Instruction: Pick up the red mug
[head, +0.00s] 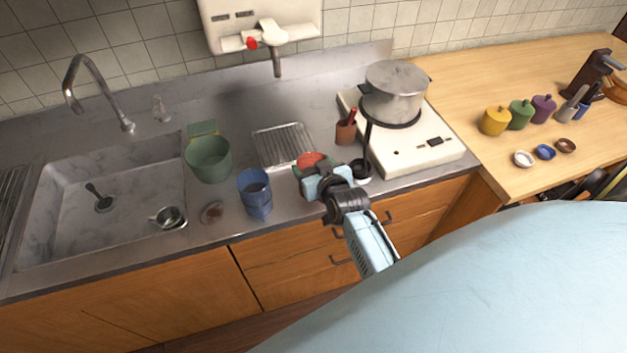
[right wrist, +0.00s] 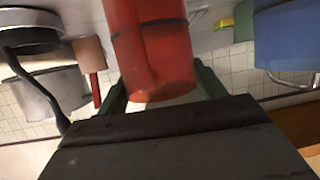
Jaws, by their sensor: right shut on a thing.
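The red mug (head: 310,159) is at my right gripper (head: 311,172), above or on the front part of the steel counter. In the head view the gripper hides most of it and only its red top shows. In the right wrist view the mug (right wrist: 152,45) fills the space between the two dark green fingers, which are shut on it. I cannot tell whether its base touches the counter. My left gripper is not in view.
A blue cup (head: 255,196) stands left of my right gripper, with a green pot (head: 208,159) behind it. The white stove (head: 423,152) with a steel pot (head: 394,88) is to the right.

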